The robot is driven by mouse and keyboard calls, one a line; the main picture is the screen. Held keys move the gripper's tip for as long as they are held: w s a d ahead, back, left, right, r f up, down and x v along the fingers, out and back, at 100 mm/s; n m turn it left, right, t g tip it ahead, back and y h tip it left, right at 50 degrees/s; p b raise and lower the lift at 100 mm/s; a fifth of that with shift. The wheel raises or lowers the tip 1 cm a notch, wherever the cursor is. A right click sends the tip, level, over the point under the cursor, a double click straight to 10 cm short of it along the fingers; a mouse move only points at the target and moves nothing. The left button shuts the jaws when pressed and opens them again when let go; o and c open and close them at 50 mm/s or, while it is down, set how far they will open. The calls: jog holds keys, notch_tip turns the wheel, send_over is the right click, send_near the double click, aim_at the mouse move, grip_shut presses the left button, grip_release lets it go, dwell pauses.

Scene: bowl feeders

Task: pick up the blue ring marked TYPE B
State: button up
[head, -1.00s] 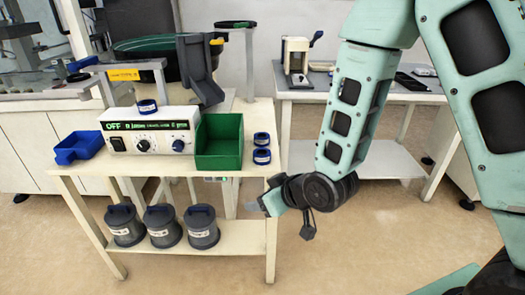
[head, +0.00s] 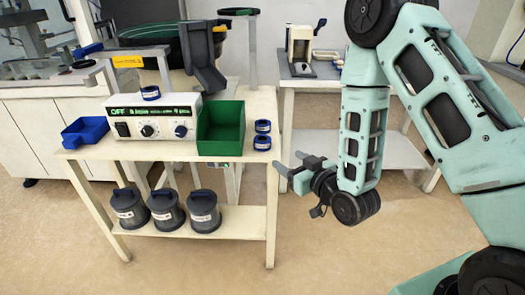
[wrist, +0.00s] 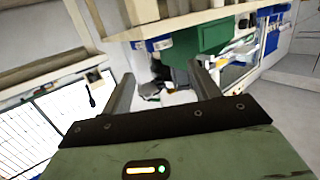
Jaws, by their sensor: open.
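Three blue rings with white labels show in the head view. One ring (head: 150,93) lies on top of the white control box. Two more, a rear ring (head: 262,126) and a front ring (head: 262,142), lie on the table right of the green bin. The label print is too small to read, so I cannot tell which is TYPE B. My gripper (head: 290,163) is open and empty, off the table's right edge and lower right of the two rings. In the wrist view my gripper (wrist: 160,72) has its fingers apart, with small blue-and-white shapes (wrist: 160,44) beyond them.
The green bin (head: 221,128) stands beside the control box (head: 135,125), with a blue tray (head: 85,132) at left. Several grey canisters (head: 165,210) stand on the lower shelf. A second table (head: 330,84) is behind.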

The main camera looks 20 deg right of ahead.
aim_at(268, 145)
jog(key=x, duration=0.9)
jog(key=shift+w+a, duration=0.15)
jog(key=shift+w, duration=0.15)
jog(key=shift+x, duration=2.65)
jog(key=shift+d, duration=0.2)
jog(key=c, duration=0.8)
jog(key=shift+r, duration=0.1)
